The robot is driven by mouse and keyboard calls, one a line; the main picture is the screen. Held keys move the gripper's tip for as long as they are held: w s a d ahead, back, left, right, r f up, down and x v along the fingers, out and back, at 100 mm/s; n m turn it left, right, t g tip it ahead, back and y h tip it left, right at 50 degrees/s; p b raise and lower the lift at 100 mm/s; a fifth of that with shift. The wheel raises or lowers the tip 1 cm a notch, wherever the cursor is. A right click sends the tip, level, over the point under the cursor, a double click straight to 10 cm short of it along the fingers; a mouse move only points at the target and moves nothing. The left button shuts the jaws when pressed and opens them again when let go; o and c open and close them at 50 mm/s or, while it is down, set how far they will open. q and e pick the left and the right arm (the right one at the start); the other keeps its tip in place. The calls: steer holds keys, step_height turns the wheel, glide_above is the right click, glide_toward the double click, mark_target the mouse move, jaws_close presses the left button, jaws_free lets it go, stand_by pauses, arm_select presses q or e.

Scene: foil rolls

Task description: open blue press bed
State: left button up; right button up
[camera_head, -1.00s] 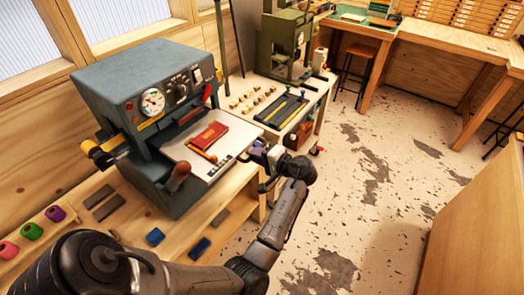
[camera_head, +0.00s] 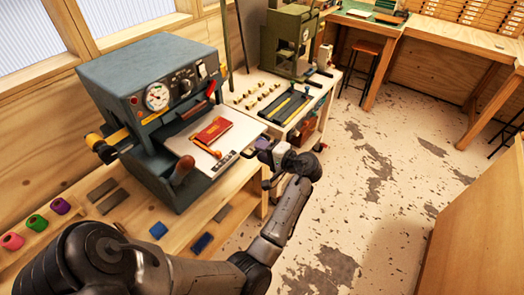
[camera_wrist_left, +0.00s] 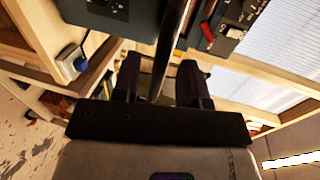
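The blue press (camera_head: 150,75) stands on the wooden bench at the left. Its pale flat bed (camera_head: 235,135) sticks out at the front, with a red book-like piece (camera_head: 213,130) on it. My left gripper (camera_head: 262,151) is at the bed's front edge, towards its right corner. In the left wrist view, its fingers (camera_wrist_left: 158,82) are apart. A thin grey bar or plate edge (camera_wrist_left: 172,45) runs between them with gaps beside it; I cannot tell whether it is the bed or its handle. My right gripper is not in view.
A brown-knobbed lever (camera_head: 182,170) stands at the press's front left. A green press (camera_head: 290,40) and a dark tray (camera_head: 287,105) are on the farther bench. Coloured rolls (camera_head: 37,223) lie at the left. The floor to the right is open.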

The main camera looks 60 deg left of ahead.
arm_select(q)
steer(key=v, duration=1.3)
steer(key=shift+d, duration=0.25)
